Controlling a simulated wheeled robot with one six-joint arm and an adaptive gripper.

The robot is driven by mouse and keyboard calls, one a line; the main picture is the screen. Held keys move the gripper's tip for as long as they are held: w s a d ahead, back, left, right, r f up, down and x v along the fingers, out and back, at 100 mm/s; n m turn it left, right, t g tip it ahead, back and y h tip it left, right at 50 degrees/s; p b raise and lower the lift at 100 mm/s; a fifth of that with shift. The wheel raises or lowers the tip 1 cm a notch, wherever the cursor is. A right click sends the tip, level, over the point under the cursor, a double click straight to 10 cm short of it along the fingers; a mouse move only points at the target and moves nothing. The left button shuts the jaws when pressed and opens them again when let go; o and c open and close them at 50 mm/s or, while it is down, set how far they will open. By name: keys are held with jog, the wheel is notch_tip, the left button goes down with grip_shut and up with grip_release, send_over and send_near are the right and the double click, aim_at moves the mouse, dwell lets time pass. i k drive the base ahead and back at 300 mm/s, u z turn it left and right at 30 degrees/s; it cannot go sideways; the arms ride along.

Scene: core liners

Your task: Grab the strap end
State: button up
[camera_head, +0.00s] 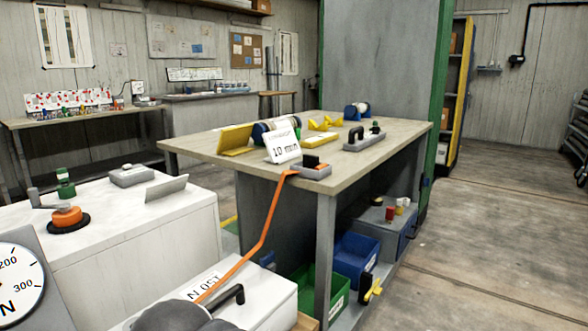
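An orange strap (262,238) hangs from a grey clamp with a dark block (310,170) at the near edge of the wooden table. It slants down to the left onto a low white box (262,297), past a label and a black handle (228,297). Its lower end lies near a dark grey rounded shape at the bottom edge, and I cannot tell exactly where it stops. The upper end is at the clamp; whether it is held there is too small to tell. My gripper is not clearly in view.
The wooden table (215,152) carries a "10 min" sign (284,148), yellow pieces and a grey fixture (364,140). A white cabinet (140,212) stands left, with a dial gauge (16,282) in front. Green and blue bins (355,258) sit under the table. Floor at right is clear.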

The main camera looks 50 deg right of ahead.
aim_at(310, 160)
jog(key=z, duration=0.55)
jog(key=k, duration=1.25)
jog(key=z, duration=0.45)
jog(key=i, duration=0.85)
jog(key=z, duration=0.45)
jog(key=k, duration=0.5)
jog(key=z, duration=0.8)
jog(key=i, duration=0.9)
jog(key=u, duration=2.1)
